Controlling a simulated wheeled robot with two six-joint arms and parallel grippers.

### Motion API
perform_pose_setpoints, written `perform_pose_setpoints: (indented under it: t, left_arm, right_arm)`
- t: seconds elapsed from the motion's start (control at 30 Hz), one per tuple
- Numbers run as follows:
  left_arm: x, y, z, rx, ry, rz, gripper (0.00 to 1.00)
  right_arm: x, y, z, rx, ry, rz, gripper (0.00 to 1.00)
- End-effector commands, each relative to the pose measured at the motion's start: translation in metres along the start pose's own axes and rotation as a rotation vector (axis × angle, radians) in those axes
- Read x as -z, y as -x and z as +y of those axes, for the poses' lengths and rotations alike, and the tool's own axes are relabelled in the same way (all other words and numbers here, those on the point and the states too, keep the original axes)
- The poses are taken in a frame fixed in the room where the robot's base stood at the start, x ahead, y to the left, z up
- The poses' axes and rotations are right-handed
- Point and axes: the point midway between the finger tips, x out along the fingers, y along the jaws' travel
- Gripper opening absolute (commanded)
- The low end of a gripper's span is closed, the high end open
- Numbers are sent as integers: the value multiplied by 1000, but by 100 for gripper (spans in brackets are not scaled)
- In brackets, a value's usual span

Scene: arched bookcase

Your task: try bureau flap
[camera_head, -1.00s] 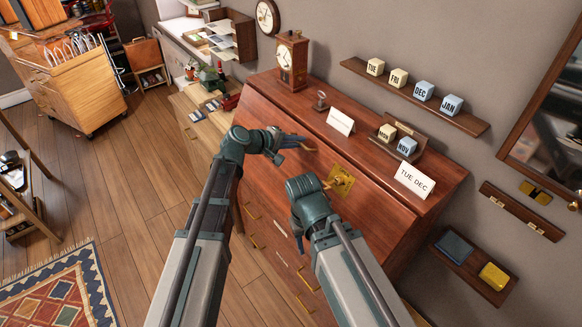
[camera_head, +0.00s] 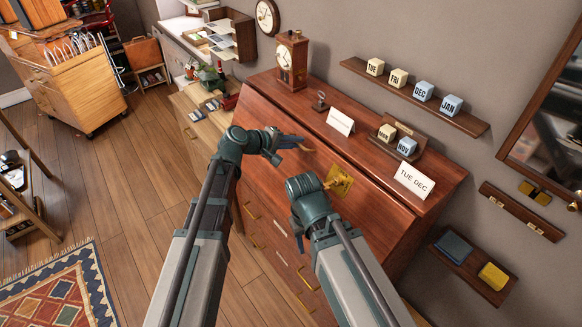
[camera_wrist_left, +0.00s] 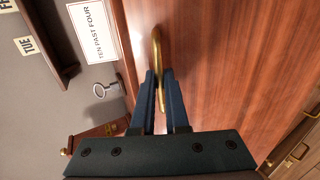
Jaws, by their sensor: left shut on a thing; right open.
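The wooden bureau's slanted flap (camera_head: 285,170) lies closed, its red-brown face also filling much of the left wrist view (camera_wrist_left: 225,60). A brass handle (camera_wrist_left: 157,45) stands out from the flap in the left wrist view. My left gripper (camera_head: 303,143) is shut on this handle, with its dark blue fingers (camera_wrist_left: 160,85) on either side of it. A brass lock plate (camera_head: 343,181) with a brass piece sticking out sits further right on the flap. My right gripper (camera_head: 299,238) is open, low in front of the flap; its fingers are mostly hidden by my wrist.
A clock (camera_head: 291,60), a small metal key-like object (camera_head: 320,100), cards (camera_head: 413,180) and date blocks (camera_head: 406,145) stand on the bureau top. Wall shelves (camera_head: 415,97) hang at the right. Drawers (camera_head: 270,240) lie below the flap. The floor (camera_head: 120,200) at left is open.

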Motion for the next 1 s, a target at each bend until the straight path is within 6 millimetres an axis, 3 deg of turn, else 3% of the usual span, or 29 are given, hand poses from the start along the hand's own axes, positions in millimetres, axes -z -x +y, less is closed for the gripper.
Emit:
perform_pose_setpoints:
  t: [0.73,0.77,0.9,0.93,1.0]
  left_arm:
    - [3,-3,2,-8,5,7,0]
    - [3,-3,2,-8,5,7,16]
    - [2,-3,2,-6,4,5,41]
    - [2,-4,2,-6,4,5,46]
    - [2,-4,2,-5,3,4,47]
  right_arm:
    - [0,-1,0,0,0,0,49]
    - [0,-1,0,0,0,0,49]
    - [0,-1,0,0,0,0,49]
    - [0,-1,0,0,0,0,49]
    - [0,-1,0,0,0,0,49]
